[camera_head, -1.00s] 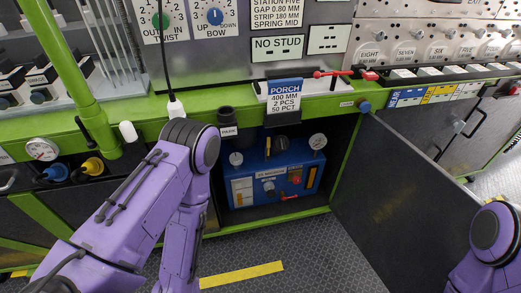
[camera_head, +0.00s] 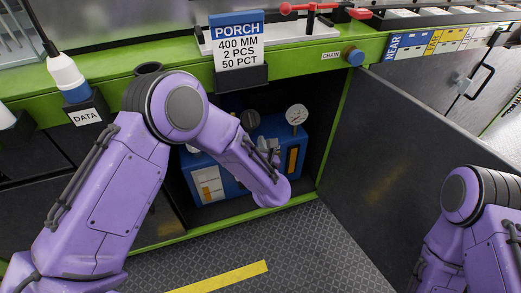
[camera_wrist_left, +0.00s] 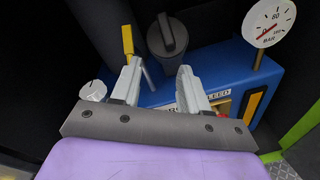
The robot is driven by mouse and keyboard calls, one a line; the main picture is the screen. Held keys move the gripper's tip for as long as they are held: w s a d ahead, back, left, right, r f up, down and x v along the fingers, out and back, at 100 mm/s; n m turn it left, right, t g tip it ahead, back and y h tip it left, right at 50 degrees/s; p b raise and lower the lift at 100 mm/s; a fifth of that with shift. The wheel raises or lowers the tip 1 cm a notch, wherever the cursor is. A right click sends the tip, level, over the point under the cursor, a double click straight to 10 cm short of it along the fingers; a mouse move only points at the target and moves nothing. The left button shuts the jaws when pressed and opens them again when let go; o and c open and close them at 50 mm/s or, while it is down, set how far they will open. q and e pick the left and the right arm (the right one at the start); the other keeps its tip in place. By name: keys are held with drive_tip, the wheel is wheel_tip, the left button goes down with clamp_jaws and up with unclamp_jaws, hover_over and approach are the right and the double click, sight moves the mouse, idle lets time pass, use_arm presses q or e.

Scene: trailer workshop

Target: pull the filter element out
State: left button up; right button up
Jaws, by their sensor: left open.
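A dark round cap with a raised grip bar (camera_wrist_left: 168,36), which looks like the top of the filter element, sits on the blue unit (camera_wrist_left: 218,62) in the left wrist view. It also shows as a dark round shape (camera_head: 250,120) in the head view, partly behind my arm. My left gripper (camera_wrist_left: 160,74) is open, with its fingers pointing toward the cap. The cap appears beyond the fingertips, and nothing is between them. In the head view my left forearm covers much of the blue unit (camera_head: 209,188). My right gripper is not in view.
A pressure gauge (camera_wrist_left: 269,22) stands right of the cap, and a yellow-handled lever (camera_wrist_left: 128,40) stands left of it. The unit is inside an open cabinet under a green beam (camera_head: 305,58). A dark open door (camera_head: 415,150) bounds the right side.

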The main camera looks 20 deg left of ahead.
sight(252, 114)
use_arm(q)
drive_tip(key=w+a+r+n, duration=0.1)
drive_tip(key=w+n, duration=0.1)
drive_tip(key=w, duration=0.1)
drive_tip(key=w+a+r+n+y+b, duration=0.1)
drive_tip(key=w+a+n, duration=0.1)
drive_tip(key=w, duration=0.2)
drive_tip(key=w+a+r+n, duration=0.1)
drive_tip(key=w+n, duration=0.1)
drive_tip(key=w, duration=0.1)
drive_tip(key=shift+w+a+r+y, duration=0.2)
drive_tip(key=shift+w+r+y, duration=0.1)
drive_tip(key=shift+r+y, duration=0.1)
clamp_jaws()
